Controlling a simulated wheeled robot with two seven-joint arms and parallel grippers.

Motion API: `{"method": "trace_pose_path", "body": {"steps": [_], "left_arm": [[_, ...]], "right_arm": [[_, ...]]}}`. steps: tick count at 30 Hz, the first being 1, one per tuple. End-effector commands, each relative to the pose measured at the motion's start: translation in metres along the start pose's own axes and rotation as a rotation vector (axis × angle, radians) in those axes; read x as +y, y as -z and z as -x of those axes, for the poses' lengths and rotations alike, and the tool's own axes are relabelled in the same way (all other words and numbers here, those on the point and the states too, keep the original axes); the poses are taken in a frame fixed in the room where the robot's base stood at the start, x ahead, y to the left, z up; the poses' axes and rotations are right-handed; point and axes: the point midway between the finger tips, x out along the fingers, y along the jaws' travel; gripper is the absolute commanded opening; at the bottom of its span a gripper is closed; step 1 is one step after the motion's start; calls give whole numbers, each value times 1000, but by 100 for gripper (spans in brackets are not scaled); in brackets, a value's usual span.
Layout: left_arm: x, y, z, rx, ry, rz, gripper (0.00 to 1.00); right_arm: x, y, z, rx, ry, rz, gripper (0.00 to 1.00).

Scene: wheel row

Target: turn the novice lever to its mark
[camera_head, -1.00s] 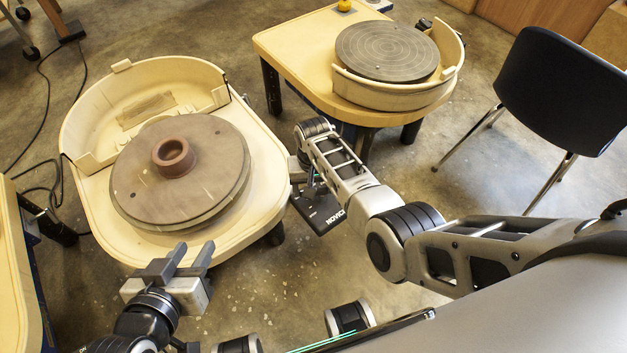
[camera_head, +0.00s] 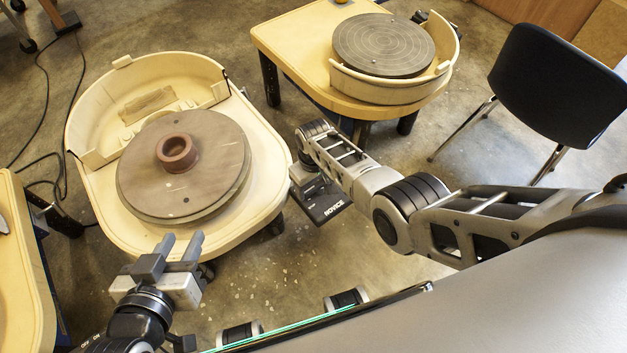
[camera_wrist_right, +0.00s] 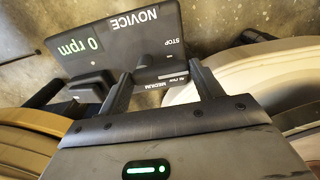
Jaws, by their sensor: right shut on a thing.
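The dark control panel marked NOVICE (camera_head: 333,208) sits beside the near potter's wheel. In the right wrist view the panel (camera_wrist_right: 112,42) shows "0 rpm", STOP, MEDIUM and a small white label. Its dark lever (camera_wrist_right: 145,65) sits between my right fingers. My right gripper (camera_wrist_right: 162,85) is shut on the lever; in the head view my own arm mostly hides this grip. The near wheel head (camera_head: 215,185) carries a brown clay ring (camera_head: 177,153). My left gripper (camera_head: 180,246) is open and empty in front of the near wheel's table.
The near wheel's cream table (camera_head: 265,180) has a curved splash wall (camera_head: 90,125). A second wheel (camera_head: 383,45) stands at the back, with a black chair (camera_head: 560,80) to its right. Another cream table edge (camera_head: 25,280) is at the left. Floor between is clear.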

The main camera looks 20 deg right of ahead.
Motion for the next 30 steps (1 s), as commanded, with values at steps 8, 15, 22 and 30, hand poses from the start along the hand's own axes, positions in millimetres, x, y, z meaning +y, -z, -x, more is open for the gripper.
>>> {"method": "trace_pose_path", "body": {"steps": [8,15,22,30], "left_arm": [[1,3,-1,7,-2,-1,36],[1,4,-1,8,-3,-1,36],[1,5,0,8,-4,-1,36],[4,21,12,-14,-4,8,36]], "right_arm": [[1,0,0,0,-2,9,43],[0,0,0,0,-2,7,87],[0,0,2,0,-1,6,87],[0,0,46,3,-2,5,87]]}}
